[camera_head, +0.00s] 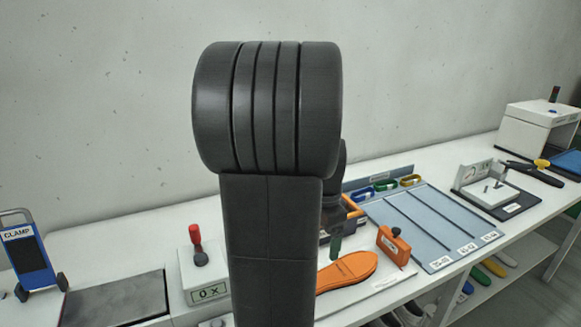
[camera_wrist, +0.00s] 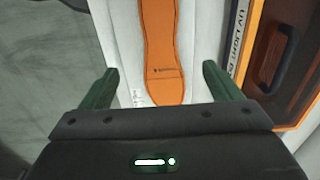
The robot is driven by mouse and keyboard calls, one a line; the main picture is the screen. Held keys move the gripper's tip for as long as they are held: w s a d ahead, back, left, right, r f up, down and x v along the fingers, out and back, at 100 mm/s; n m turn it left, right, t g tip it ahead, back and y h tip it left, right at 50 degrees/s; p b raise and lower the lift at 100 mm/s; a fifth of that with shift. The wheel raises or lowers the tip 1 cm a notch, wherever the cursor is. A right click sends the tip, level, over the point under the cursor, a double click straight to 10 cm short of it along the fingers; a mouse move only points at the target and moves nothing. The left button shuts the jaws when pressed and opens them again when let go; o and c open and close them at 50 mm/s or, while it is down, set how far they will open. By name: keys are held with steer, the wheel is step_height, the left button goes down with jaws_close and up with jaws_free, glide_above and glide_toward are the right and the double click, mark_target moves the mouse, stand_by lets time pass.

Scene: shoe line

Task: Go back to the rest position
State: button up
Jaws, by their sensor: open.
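My gripper (camera_wrist: 161,85) shows in the wrist view with its two green fingers wide apart and nothing between them. An orange insole (camera_wrist: 162,50) lies on a white board (camera_wrist: 120,35) just beyond the fingertips, apart from them. In the head view my dark arm rises through the middle and hides part of the bench. There the orange insole (camera_head: 347,271) lies to the right of the arm.
An orange block with a black knob (camera_head: 394,245) stands beside the insole. A blue-grey tray (camera_head: 425,215) with dividers lies to the right. A white box with a red-handled lever (camera_head: 199,262) and a blue clamp stand (camera_head: 28,257) are at left. A UV light box (camera_wrist: 285,60) is close right of my gripper.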

step_height(320, 180, down, 13)
steer(key=shift+f, duration=0.2)
steer(key=shift+r+p, duration=1)
steer(key=shift+r, duration=0.1)
